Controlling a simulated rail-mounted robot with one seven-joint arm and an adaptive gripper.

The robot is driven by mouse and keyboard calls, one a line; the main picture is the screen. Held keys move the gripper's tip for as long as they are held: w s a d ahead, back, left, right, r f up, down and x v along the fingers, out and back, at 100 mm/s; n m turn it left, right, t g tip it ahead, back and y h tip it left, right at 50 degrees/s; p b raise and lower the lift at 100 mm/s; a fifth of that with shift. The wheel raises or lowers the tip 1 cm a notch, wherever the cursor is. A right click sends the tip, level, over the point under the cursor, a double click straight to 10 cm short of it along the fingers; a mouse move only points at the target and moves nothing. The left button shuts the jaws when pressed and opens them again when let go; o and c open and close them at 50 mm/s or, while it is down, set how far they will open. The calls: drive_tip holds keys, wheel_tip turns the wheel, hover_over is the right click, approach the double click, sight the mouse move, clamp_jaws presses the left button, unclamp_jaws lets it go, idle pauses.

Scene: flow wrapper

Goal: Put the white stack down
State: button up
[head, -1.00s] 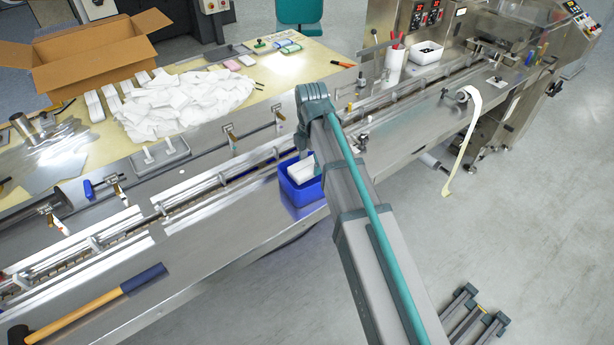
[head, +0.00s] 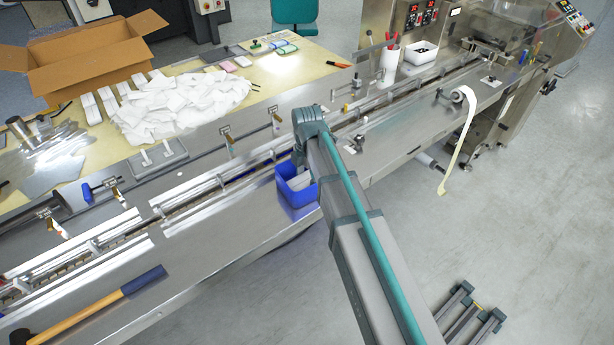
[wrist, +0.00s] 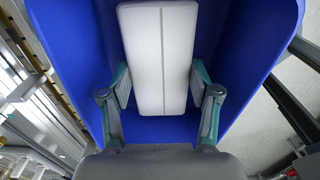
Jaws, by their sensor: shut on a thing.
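The white stack (wrist: 158,55) is an upright-looking pale block with a seam down its middle, seen from above in the wrist view. My gripper (wrist: 160,95) has a finger on each long side of it and is shut on it. The stack is inside the blue bin (wrist: 75,50), with blue walls around it. In the head view the blue bin (head: 297,196) stands at the front edge of the steel machine bed, and the stack (head: 299,181) shows partly inside it. My arm hides the fingers there. Whether the stack touches the bin floor I cannot tell.
A guide rail (head: 215,178) runs behind the bin. A mallet (head: 95,305) lies at the front left. On the table behind are a white pile (head: 180,105), several white stacks (head: 92,108) and a cardboard box (head: 95,55). The steel surface left of the bin is clear.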

sight(307, 178)
drive_tip(key=o, duration=0.6)
wheel_tip(307, 178, up, 12)
drive_tip(key=b, duration=0.2)
idle(0.3)
idle(0.4)
